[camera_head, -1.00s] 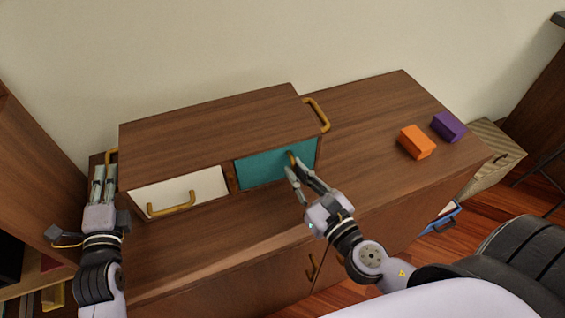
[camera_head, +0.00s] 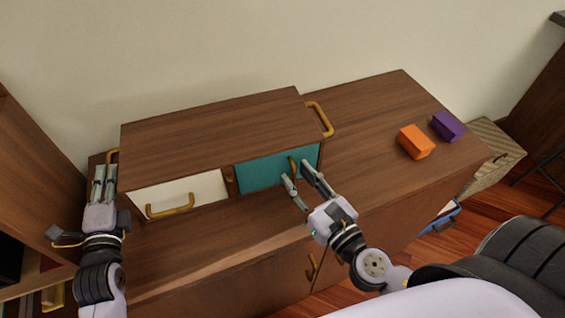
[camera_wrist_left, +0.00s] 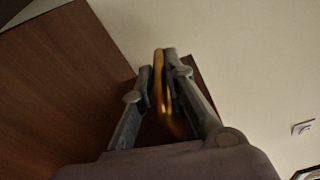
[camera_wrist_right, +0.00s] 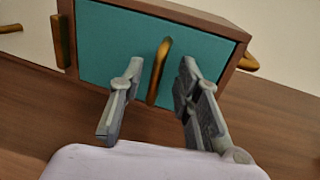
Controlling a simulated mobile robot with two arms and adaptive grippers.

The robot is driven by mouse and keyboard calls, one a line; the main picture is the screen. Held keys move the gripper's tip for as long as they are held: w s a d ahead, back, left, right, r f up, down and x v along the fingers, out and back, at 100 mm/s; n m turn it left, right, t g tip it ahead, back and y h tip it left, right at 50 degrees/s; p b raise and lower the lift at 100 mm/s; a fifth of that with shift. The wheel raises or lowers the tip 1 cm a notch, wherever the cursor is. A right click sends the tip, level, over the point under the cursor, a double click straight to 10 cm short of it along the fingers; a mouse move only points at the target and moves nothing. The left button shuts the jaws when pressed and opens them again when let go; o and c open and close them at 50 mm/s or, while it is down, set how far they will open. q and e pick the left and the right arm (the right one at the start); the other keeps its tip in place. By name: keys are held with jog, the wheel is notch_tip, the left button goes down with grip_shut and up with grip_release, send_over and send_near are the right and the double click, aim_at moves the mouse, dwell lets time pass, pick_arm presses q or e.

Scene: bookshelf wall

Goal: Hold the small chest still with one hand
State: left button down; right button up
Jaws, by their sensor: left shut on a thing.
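The small chest (camera_head: 215,128) is a brown wooden box on top of a cabinet. Its front has a white drawer (camera_head: 205,184) with a brass handle and a teal drawer (camera_head: 262,170) with a brass handle (camera_wrist_right: 159,70). Brass handles are also on its two sides. My left gripper (camera_head: 104,172) is shut on the left side handle (camera_wrist_left: 160,75), which shows between its fingers in the left wrist view. My right gripper (camera_head: 297,172) is open in front of the teal drawer. Its fingers are on either side of the teal drawer's handle, apart from it.
An orange block (camera_head: 416,142) and a purple block (camera_head: 447,126) lie on the cabinet top (camera_head: 365,110) to the right of the chest. A tall brown shelf (camera_head: 35,170) stands close on the left. The cabinet top between the chest and blocks is clear.

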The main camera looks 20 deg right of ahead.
dwell(0.3)
jog(key=s, duration=0.4)
jog(key=s+d, duration=0.1)
jog(key=s, duration=0.3)
jog(key=s+d, duration=0.1)
jog(key=s, duration=0.3)
jog(key=shift+a, duration=0.1)
jog(key=shift+c, duration=0.7)
jog(key=shift+h, duration=0.3)
jog(key=w, duration=0.4)
jog(key=w+a, duration=0.1)
jog(key=w, duration=0.3)
jog(key=w+a, duration=0.1)
jog(key=w, duration=0.3)
jog(key=shift+c, duration=0.3)
grip_shut()
